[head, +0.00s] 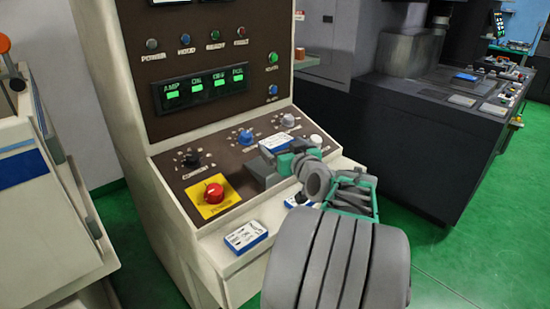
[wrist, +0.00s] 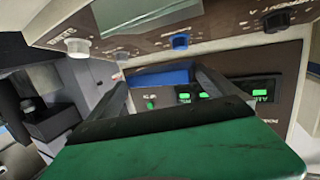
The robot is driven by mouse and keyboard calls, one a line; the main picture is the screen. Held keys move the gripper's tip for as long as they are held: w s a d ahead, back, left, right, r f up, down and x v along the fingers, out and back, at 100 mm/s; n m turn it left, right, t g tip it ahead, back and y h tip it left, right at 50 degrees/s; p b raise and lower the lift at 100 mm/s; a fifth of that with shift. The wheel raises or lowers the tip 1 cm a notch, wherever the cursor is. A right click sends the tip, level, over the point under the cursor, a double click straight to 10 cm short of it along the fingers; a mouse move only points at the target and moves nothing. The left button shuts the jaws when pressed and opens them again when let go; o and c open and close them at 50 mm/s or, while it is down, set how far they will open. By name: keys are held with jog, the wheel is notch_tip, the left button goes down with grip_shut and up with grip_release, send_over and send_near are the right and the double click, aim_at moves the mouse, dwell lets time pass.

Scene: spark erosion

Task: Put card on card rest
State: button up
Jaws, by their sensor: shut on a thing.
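My gripper (head: 285,158) is shut on a white and blue card (head: 275,143) over the sloped control panel. The card's blue edge (wrist: 163,76) shows between the two dark fingers (wrist: 165,84) in the wrist view. A grey block (head: 262,173) on the panel, which looks like the card rest, lies just below the held card and is partly covered by it. I cannot tell whether card and block touch. A second white and blue card (head: 246,237) lies flat on the panel's front ledge. Another blue and white item (head: 297,201) there is mostly hidden by my arm.
A red emergency button (head: 213,192) on a yellow plate stands left of the block. Several knobs, such as a blue one (head: 246,138) and a grey one (head: 288,120), stick up behind. The upright panel with green displays (head: 203,88) rises at the back.

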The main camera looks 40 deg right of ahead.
jog(key=w+f, duration=0.1)
jog(key=f, duration=0.1)
jog(key=w+f, duration=0.1)
jog(key=f, duration=0.1)
jog(key=w+f, duration=0.1)
jog(key=f, duration=0.1)
jog(key=shift+a, duration=0.1)
jog(key=shift+f, duration=0.6)
jog(key=shift+f+b, duration=0.2)
jog(key=shift+b, duration=0.25)
jog(key=o, duration=1)
jog(key=shift+s+f, duration=0.1)
jog(key=shift+c, duration=0.2)
jog(key=shift+o, duration=0.2)
jog(key=shift+a+f, duration=0.1)
jog(key=shift+r+p, duration=0.55)
jog(key=shift+p, duration=0.35)
jog(key=b+v, duration=0.2)
jog(key=v, duration=0.9)
jog(key=shift+s+b, duration=0.15)
jog(key=shift+b, duration=0.25)
jog(key=shift+s+a+r, duration=0.1)
jog(key=shift+s+r, duration=0.05)
jog(key=shift+s, duration=0.1)
